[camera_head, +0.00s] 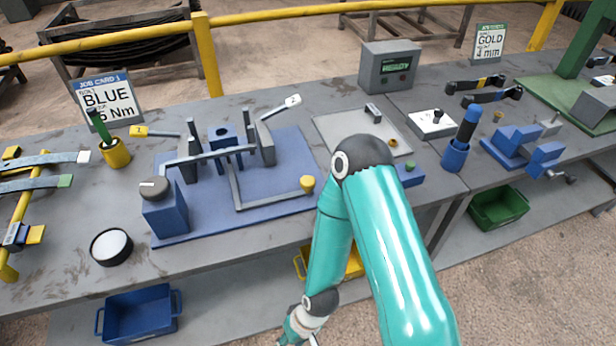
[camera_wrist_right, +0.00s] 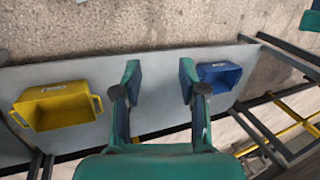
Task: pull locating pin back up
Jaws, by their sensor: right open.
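A blue fixture plate (camera_head: 285,148) on the bench carries grey uprights, a dark bar (camera_head: 210,156), a blue block with a hole (camera_head: 224,138) and a thin grey rod ending in a yellow knob (camera_head: 307,184). I cannot tell for certain which part is the locating pin. My right arm hangs down in front of the bench. Its gripper (camera_wrist_right: 160,80) is open and empty in the wrist view, facing the lower shelf, well away from the fixture. In the head view the gripper is mostly cut off at the bottom edge. My left gripper is not in view.
A yellow bin (camera_wrist_right: 60,91) and a blue bin (camera_wrist_right: 219,65) sit on the lower shelf (camera_wrist_right: 85,67). On the bench, a round black-rimmed disc (camera_head: 111,247) lies near the front edge. A grey plate (camera_head: 335,128) and a blue cup (camera_head: 455,156) stand right of the fixture.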

